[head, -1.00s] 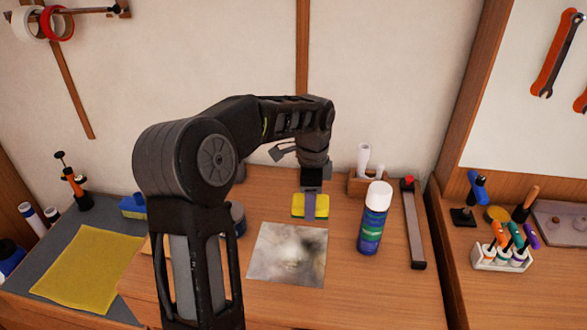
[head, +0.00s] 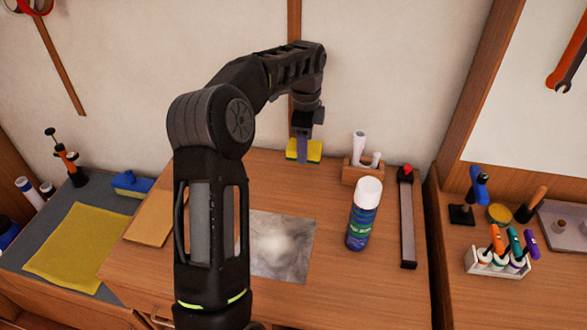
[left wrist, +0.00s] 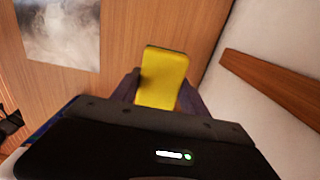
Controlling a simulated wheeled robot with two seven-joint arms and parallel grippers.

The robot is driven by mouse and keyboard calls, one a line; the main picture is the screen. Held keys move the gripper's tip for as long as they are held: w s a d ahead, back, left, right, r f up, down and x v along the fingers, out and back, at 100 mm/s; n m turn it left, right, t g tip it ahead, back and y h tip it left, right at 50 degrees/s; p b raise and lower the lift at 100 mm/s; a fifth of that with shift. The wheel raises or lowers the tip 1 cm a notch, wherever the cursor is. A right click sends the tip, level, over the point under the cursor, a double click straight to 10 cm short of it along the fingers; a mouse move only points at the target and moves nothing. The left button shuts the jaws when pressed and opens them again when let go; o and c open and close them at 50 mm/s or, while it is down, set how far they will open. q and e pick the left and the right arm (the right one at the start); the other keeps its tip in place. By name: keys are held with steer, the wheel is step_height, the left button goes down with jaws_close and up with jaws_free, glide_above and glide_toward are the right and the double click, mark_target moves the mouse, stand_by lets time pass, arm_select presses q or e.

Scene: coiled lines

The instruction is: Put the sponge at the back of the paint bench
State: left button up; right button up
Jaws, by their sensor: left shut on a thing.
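The yellow sponge (head: 314,151) with a dark green layer is at the back of the wooden paint bench (head: 335,215), close to the wall. My left gripper (head: 303,150) reaches down from above and is shut on it. The left wrist view shows the sponge (left wrist: 163,77) between the two fingers. I cannot tell whether its underside touches the bench top. My right gripper is in neither view.
A wooden holder with white rolls (head: 362,172) stands just right of the sponge. A spray can (head: 364,214) and a long bar clamp (head: 408,220) are further right. A grey stained sheet (head: 283,250) lies in front.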

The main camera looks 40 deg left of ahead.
mark_target(304, 179)
arm_select(q)
steer(key=shift+f, duration=1.9)
steer(key=shift+f, duration=0.1)
steer(key=shift+f+p, duration=0.65)
steer(key=shift+f, duration=1.75)
steer(key=shift+f, duration=0.2)
steer(key=o, duration=1.3)
steer(key=shift+r, duration=0.15)
step_height(304, 179, up, 12)
steer(key=shift+r+b, duration=0.1)
steer(key=shift+b, duration=0.55)
